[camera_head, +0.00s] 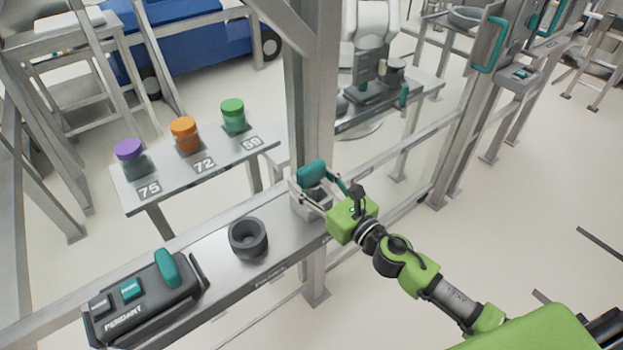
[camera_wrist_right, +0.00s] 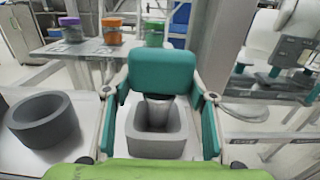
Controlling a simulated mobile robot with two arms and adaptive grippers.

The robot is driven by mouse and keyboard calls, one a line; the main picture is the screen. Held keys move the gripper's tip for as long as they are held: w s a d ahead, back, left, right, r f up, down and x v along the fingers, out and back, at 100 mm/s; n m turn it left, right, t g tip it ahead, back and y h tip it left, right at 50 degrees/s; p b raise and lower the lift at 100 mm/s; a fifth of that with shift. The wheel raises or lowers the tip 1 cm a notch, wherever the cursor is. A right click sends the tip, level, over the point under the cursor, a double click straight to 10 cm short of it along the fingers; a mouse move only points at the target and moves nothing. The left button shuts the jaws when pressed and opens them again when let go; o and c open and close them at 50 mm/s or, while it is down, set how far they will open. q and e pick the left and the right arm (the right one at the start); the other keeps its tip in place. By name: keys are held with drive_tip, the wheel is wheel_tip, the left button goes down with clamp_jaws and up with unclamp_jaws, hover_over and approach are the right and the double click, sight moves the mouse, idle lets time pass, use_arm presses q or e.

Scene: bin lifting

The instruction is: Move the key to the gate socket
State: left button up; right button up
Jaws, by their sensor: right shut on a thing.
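The key has a teal block head (camera_head: 311,173) and a grey tapered stem; it also shows in the wrist view (camera_wrist_right: 160,72). My right gripper (camera_head: 322,187) is shut on the key, with its fingers along the two sides of the head. The gate socket is a grey square open box (camera_head: 306,209) on the rail ledge beside the post, also in the wrist view (camera_wrist_right: 156,147). The key is upright over the socket opening. I cannot tell whether the stem tip is inside it. My left gripper is not in view.
A round dark grey cup (camera_head: 248,238) stands left of the socket on the ledge. A black pendant box (camera_head: 150,305) with a teal handle lies farther left. A side table (camera_head: 215,170) holds purple-, orange- and green-lidded jars. A metal post (camera_head: 312,95) rises close behind the socket.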

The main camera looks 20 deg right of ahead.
sight(311, 166)
drive_tip(key=shift+f+b, duration=1.25)
idle(0.4)
drive_tip(key=o, duration=1.3)
drive_tip(key=shift+o, duration=0.7)
drive_tip(key=o, duration=0.5)
drive_tip(key=shift+f, duration=0.1)
wheel_tip(311, 166, up, 9)
drive_tip(key=p, duration=0.9)
